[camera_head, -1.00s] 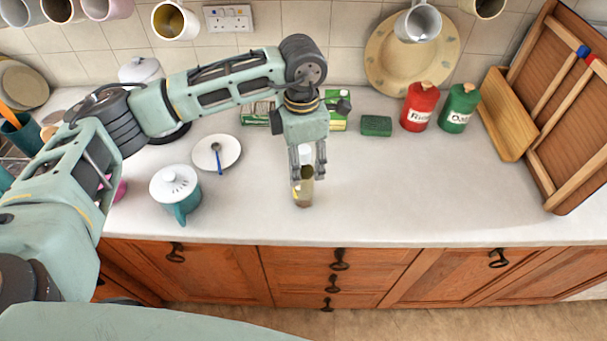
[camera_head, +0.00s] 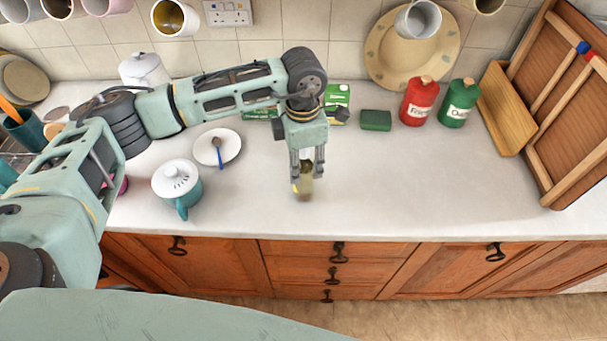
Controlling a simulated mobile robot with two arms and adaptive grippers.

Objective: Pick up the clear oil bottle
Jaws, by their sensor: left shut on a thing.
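The clear oil bottle (camera_head: 305,186) is upright near the middle of the worktop, with yellowish oil showing in its lower part. My left gripper (camera_head: 307,172) points down from above and is shut on the bottle's upper part. The fingers hide part of the bottle's neck. I cannot tell whether the bottle's base touches the worktop. My right gripper is not in view.
A green sponge (camera_head: 376,120), red canister (camera_head: 418,101) and green canister (camera_head: 458,103) stand at the back right. The right worktop (camera_head: 420,185) is clear.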

